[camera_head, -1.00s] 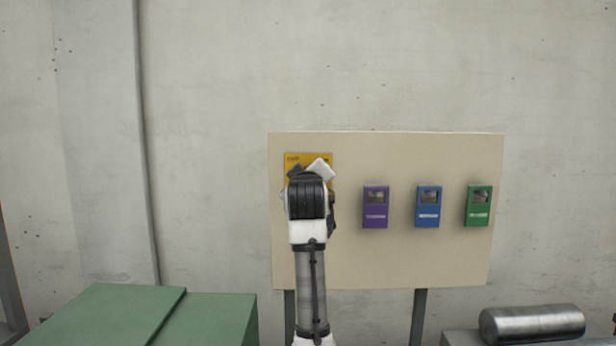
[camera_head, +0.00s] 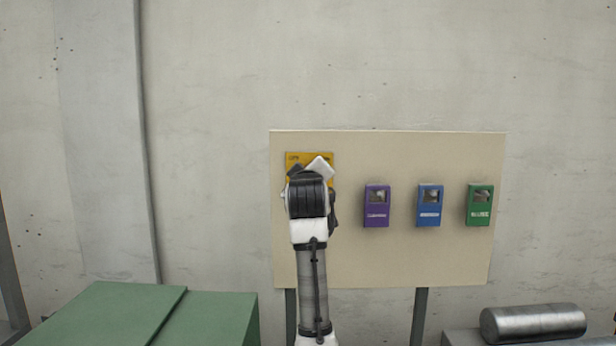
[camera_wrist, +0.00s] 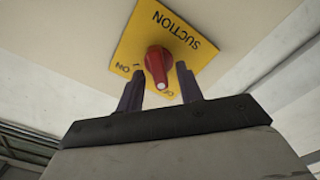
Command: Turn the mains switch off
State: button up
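A yellow plate (camera_head: 293,157) is on the left of the beige board in the head view, mostly hidden behind my arm. In the wrist view the plate (camera_wrist: 150,30) reads "SUCTION", not mains. A red rotary knob (camera_wrist: 157,62) sits on it, its pale tip pointing down in the picture. "ON" is left of the knob; a partly hidden label starting with "O" is by the tip. My gripper (camera_wrist: 159,72) is open, with one dark finger on each side of the knob. I cannot tell whether the fingers touch it.
The beige board (camera_head: 400,255) also carries a purple box (camera_head: 377,206), a blue box (camera_head: 429,206) and a green box (camera_head: 479,205), each with a small window. A green cabinet (camera_head: 110,310) stands lower left. A metal cylinder (camera_head: 532,323) lies lower right.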

jog(key=shift+s, duration=0.1)
jog(key=s+b, duration=0.4)
jog(key=s, duration=0.9)
jog(key=shift+s+b, duration=0.35)
jog(key=shift+b, duration=0.05)
